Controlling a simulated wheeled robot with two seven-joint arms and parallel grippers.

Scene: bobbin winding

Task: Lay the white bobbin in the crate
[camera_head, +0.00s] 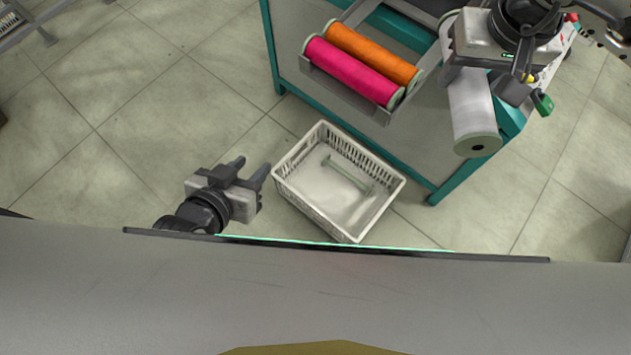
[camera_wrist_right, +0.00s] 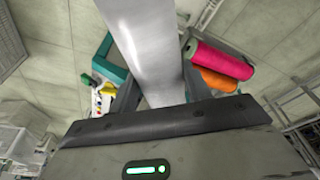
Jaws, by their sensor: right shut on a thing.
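The white bobbin (camera_head: 473,112) hangs below my right gripper (camera_head: 480,82) in the head view, at the right end of the teal-edged table. The right gripper is shut on it. In the right wrist view the white bobbin (camera_wrist_right: 150,45) runs up between the two fingers. The white crate (camera_head: 311,213) is on the floor in front of the table, left of and apart from the bobbin. A thin pale rod-like thing (camera_head: 347,174) lies inside it. My left gripper (camera_head: 252,168) is open and empty, just left of the crate.
A pink bobbin (camera_head: 352,72) and an orange bobbin (camera_head: 373,53) lie side by side in a metal holder at the table's front edge.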

